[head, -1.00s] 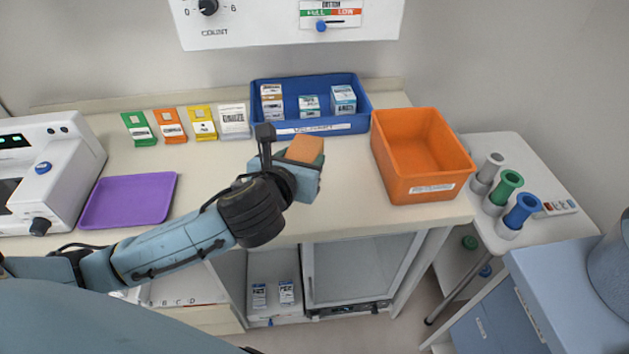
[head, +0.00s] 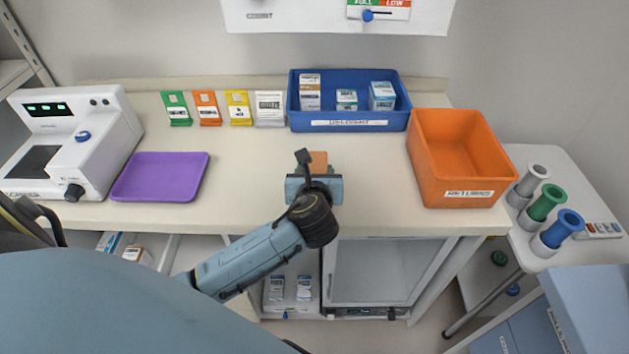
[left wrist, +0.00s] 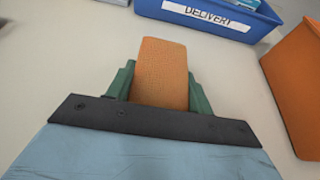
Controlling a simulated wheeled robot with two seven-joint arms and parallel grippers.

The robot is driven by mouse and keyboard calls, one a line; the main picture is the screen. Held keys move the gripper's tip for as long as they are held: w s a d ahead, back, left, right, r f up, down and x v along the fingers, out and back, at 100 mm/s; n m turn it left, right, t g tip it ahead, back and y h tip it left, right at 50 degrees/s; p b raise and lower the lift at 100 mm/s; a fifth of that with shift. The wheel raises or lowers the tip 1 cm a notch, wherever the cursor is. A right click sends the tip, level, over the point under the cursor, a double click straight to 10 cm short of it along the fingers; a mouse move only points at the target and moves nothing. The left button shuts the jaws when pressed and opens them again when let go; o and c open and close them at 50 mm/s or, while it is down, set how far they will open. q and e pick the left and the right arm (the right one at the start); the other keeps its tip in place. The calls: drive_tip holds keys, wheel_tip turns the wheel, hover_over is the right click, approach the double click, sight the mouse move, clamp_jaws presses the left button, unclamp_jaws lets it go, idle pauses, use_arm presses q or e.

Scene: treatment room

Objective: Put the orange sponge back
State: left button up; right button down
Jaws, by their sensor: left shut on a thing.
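The orange sponge (head: 319,160) shows just beyond my left gripper (head: 318,172) in the head view, over the middle of the counter. In the left wrist view the sponge (left wrist: 161,75) is held between the green fingers of my left gripper (left wrist: 160,88), which is shut on it. The sponge points toward the blue delivery bin. Its lower part is hidden by the gripper. I cannot tell how far it is above the counter. My right gripper is not in view.
The blue delivery bin (head: 350,123) holds several small boxes at the back. The orange returns bin (head: 465,185) stands empty to the right. A purple tray (head: 160,177) and a white machine (head: 75,145) are on the left. Several coloured packets line the back edge. The counter between is clear.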

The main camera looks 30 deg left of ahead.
use_arm(q)
wheel_tip(320, 180, down, 2)
drive_tip(key=shift+f, duration=0.15)
drive_tip(key=o, duration=0.9)
drive_tip(key=p+v, duration=0.1)
drive_tip(key=v, duration=1.1)
drive_tip(key=shift+p, duration=0.4)
